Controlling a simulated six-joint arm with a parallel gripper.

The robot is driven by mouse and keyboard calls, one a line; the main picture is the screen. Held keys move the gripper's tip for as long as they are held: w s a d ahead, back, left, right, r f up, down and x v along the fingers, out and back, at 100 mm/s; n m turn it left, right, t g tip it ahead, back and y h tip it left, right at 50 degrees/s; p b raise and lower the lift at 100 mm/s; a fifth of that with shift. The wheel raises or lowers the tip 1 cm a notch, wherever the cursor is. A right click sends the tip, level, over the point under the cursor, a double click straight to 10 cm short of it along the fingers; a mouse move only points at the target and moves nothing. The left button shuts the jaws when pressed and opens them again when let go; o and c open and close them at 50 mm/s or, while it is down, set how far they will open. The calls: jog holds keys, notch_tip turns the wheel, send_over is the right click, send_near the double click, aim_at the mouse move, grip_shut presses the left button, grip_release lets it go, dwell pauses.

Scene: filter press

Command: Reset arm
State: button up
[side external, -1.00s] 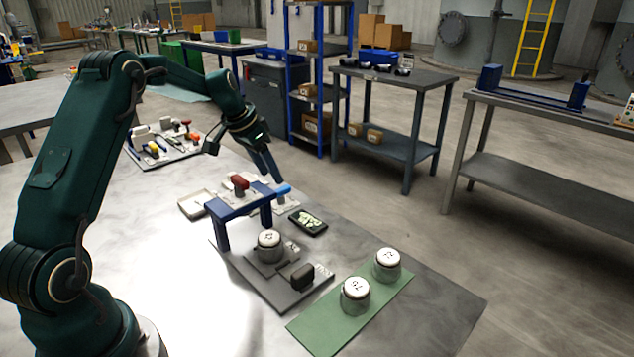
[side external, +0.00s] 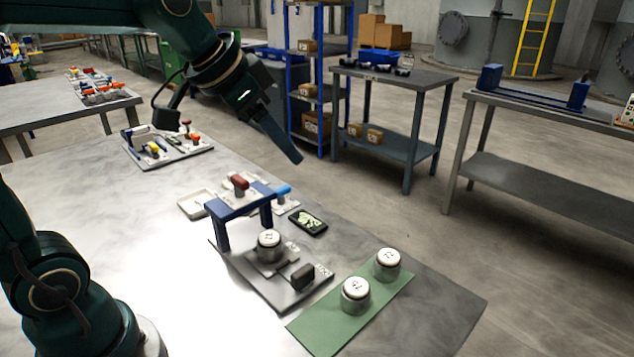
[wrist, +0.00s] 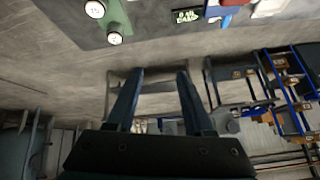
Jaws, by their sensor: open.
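My gripper (side external: 290,155) is raised in the air behind and above the blue press frame, in the side external view. In the wrist view, its two fingers (wrist: 160,78) are apart with nothing between them. The blue press frame (side external: 243,203) stands on a dark base plate (side external: 290,292) on the metal table. Two more canisters (side external: 387,264) (side external: 355,294) stand upright on a green mat (side external: 322,333). A black handle block (side external: 302,275) is on the base plate.
A white tray (side external: 196,204) and a tool board (side external: 167,147) are further left. A blue shelf rack (side external: 318,90) and a grey side table (side external: 390,78) stand behind.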

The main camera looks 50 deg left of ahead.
jog(key=s+d+f+n, duration=0.1)
jog(key=s+f, duration=0.2)
jog(key=s, duration=0.4)
jog(key=s+d+f+n+g, duration=0.1)
jog(key=s+d+f+n, duration=0.1)
jog(key=s+f, duration=0.2)
jog(key=s, duration=0.3)
jog(key=shift+s+f, duration=0.2)
jog(key=shift+s, duration=0.1)
dwell(1.0)
